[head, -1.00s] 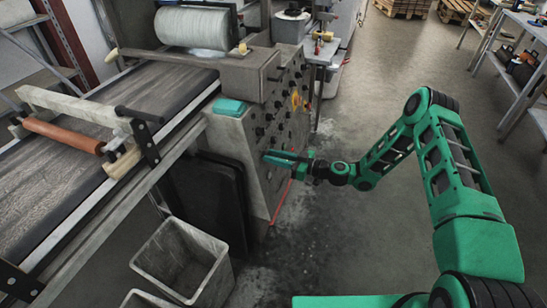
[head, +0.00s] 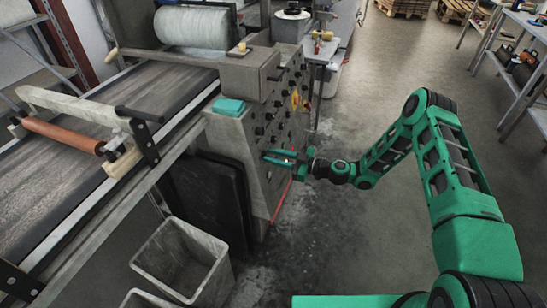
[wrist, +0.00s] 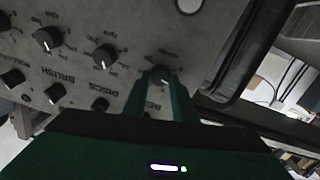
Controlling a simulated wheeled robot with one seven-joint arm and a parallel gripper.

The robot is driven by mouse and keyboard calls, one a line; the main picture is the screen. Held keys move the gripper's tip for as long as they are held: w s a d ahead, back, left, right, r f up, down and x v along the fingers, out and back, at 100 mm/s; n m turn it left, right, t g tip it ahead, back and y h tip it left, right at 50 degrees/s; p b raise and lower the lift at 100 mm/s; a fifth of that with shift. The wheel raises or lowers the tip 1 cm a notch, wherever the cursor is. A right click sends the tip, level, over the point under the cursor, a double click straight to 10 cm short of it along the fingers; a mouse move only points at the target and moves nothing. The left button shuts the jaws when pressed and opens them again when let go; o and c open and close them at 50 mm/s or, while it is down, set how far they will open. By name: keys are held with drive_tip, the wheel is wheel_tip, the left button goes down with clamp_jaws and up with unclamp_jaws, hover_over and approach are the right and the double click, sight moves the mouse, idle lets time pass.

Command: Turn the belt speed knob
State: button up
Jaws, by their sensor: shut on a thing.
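The control panel (head: 266,115) on the end of the conveyor machine carries several black knobs. In the wrist view, one black knob with a pale pointer mark (wrist: 160,73) sits between my fingertips, with a partly hidden label starting "BE" below it. My gripper (wrist: 162,78) is shut on this knob, one finger on each side. In the head view my gripper (head: 266,155) reaches the lower part of the panel from the right, and its fingers hide the knob there.
Other knobs stand close by, such as one under the "rpm" mark (wrist: 105,54) and one at the upper left (wrist: 46,39). A grey bin (head: 187,262) stands on the floor below the belt. The floor to the right (head: 400,60) is clear.

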drive_tip(key=o, duration=1)
drive_tip(key=shift+w+d+f, duration=0.15)
drive_tip(key=shift+f, duration=0.1)
drive_tip(key=shift+o, duration=0.2)
drive_tip(key=shift+r, duration=0.1)
drive_tip(key=v, duration=1)
drive_tip(key=shift+d, duration=0.3)
drive_tip(key=shift+r, duration=0.15)
